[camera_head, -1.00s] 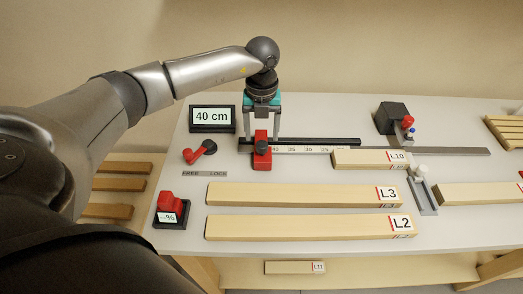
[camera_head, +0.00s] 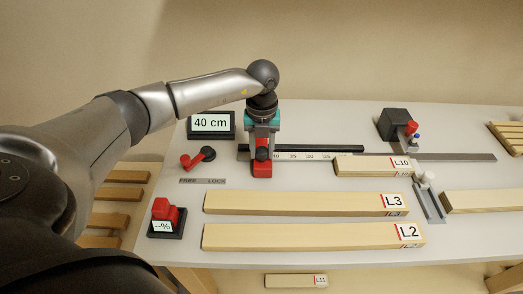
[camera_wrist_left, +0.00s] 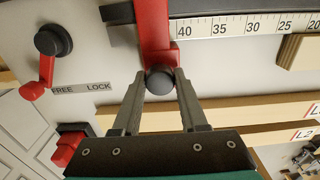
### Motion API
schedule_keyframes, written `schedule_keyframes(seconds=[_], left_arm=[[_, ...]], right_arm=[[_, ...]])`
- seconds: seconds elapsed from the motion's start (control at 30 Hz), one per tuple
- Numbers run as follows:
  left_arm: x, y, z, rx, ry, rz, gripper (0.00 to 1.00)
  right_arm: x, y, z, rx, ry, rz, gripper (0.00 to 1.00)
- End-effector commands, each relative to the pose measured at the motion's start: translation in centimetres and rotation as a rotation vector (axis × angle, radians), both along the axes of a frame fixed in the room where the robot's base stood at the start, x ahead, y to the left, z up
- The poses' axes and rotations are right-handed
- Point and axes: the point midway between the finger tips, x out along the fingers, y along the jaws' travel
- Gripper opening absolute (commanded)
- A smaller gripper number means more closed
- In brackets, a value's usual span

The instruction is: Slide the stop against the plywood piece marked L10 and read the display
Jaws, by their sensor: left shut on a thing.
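The red stop (camera_head: 262,168) sits on the scale rail (camera_head: 310,149) near the 40 mark. My left gripper (camera_head: 262,150) is shut on the stop's dark knob, which also shows between the fingers in the left wrist view (camera_wrist_left: 159,80). The plywood piece marked L10 (camera_head: 370,166) lies along the rail to the right, with a clear gap between it and the stop. Its near end shows in the left wrist view (camera_wrist_left: 300,52). The display (camera_head: 211,123) reads 40 cm. My right gripper is not in view.
A red lever (camera_head: 193,160) stands beside a FREE/LOCK label (camera_head: 202,181), its handle toward FREE. Pieces L3 (camera_head: 300,203) and L2 (camera_head: 310,236) lie in front.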

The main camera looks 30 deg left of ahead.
Motion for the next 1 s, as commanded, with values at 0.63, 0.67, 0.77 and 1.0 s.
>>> schedule_keyframes(seconds=[0.63,0.67,0.77,1.0], left_arm=[[1.0,-1.7,-0.1,-0.003,-0.002,-0.001,0.11],[1.1,-1.9,0.0,-0.003,-0.002,-0.001,0.11],[1.4,-2.4,-0.1,-0.002,-0.001,-0.001,0.11],[2.2,-3.6,0.0,-0.001,-0.002,-0.002,0.11]], right_arm=[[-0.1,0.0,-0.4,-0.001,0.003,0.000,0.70],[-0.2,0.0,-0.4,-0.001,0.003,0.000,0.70],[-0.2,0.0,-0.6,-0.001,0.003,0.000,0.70],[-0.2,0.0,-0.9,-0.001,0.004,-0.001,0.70]])
